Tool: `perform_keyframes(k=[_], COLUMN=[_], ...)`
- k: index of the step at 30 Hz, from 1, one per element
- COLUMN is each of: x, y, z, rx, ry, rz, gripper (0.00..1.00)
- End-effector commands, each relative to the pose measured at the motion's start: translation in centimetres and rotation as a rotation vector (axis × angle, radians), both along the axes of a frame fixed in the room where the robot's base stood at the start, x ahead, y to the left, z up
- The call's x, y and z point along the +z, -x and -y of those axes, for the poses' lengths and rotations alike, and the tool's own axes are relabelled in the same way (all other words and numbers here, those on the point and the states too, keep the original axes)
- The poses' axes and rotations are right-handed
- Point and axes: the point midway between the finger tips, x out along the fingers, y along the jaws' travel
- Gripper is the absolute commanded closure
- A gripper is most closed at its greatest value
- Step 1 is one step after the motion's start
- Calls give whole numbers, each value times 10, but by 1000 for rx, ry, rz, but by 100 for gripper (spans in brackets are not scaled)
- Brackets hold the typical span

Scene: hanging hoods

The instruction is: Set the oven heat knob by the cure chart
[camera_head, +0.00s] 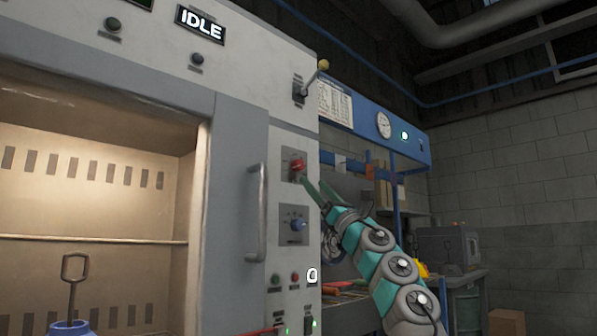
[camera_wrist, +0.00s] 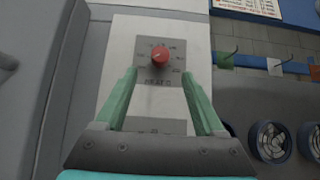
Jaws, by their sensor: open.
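The red heat knob (camera_head: 297,165) sits on a grey dial plate on the oven's front panel. In the wrist view the red knob (camera_wrist: 160,55) is centred above a "HEAT" label, with a dial scale around it too blurred to read. My gripper (camera_wrist: 158,75) is open, its two green fingers either side of and just below the knob, apart from it. My gripper (camera_head: 318,187) also shows in the head view, to the right of the knob. A printed chart (camera_head: 335,102) hangs right of the oven; its text is too small to read.
A blue knob (camera_head: 297,225) is below the red one. The door handle (camera_head: 257,212) stands out to the left. A lever with a yellow ball (camera_head: 322,65) is above. The display (camera_head: 200,25) reads IDLE. A blue item with a hook (camera_head: 72,326) is in the lit chamber.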

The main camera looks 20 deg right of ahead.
Motion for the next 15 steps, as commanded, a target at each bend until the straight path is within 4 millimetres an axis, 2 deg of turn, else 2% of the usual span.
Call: perform_keyframes(k=[1,15], x=[7,45], y=[-3,-37], z=[-2,-14], rx=[3,4], ry=[-1,-5], rz=[0,-2], gripper=[29,29])
